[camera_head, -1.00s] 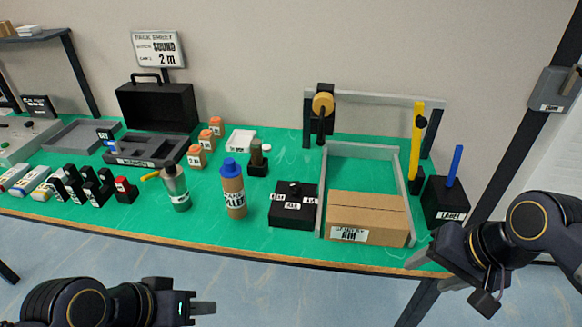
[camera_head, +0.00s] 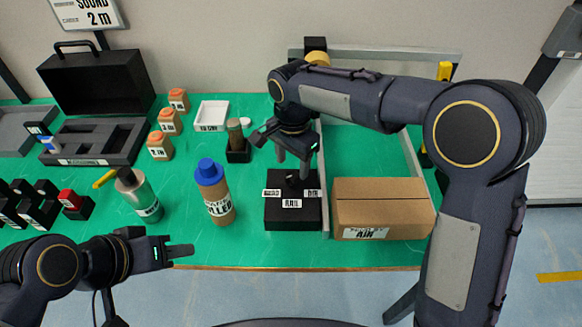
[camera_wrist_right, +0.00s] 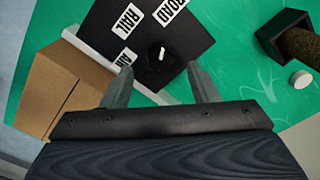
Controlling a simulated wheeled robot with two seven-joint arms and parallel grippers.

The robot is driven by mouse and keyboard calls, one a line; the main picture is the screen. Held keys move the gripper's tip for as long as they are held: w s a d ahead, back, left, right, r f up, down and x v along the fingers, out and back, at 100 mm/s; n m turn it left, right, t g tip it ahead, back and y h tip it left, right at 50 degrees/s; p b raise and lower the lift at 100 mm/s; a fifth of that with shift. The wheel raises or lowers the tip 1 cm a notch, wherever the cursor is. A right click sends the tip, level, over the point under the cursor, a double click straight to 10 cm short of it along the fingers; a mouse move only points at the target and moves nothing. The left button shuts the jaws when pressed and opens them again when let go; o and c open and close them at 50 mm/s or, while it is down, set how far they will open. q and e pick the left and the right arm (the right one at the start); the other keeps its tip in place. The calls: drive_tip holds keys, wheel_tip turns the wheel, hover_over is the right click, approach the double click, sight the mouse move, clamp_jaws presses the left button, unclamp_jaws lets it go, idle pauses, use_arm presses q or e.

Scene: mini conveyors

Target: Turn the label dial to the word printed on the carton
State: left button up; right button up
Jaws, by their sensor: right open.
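The label dial is a black knob (camera_wrist_right: 160,70) with a white mark, on a black box (camera_head: 293,214) with white labels. The labels read ROAD, RAIL and AIR in the head view; in the wrist view RAIL (camera_wrist_right: 128,18) and ROAD show. I cannot tell which word the mark points at. The brown carton (camera_head: 383,200) stands right of the box, with AIR on its front label (camera_head: 366,233). My right gripper (camera_head: 292,160) is open, pointing down above the knob, its fingers (camera_wrist_right: 162,80) to either side of it in the wrist view. My left gripper (camera_head: 180,252) hovers at the table's front edge, apart from everything.
A blue-capped brown bottle (camera_head: 214,195) and a grey-green bottle (camera_head: 140,198) stand left of the box. A black holder with a brown peg (camera_head: 237,145) is behind it. A grey rail (camera_head: 326,170) runs between box and carton.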

sight(293, 175)
drive_tip(key=shift+f, duration=1.8)
drive_tip(key=c, duration=1)
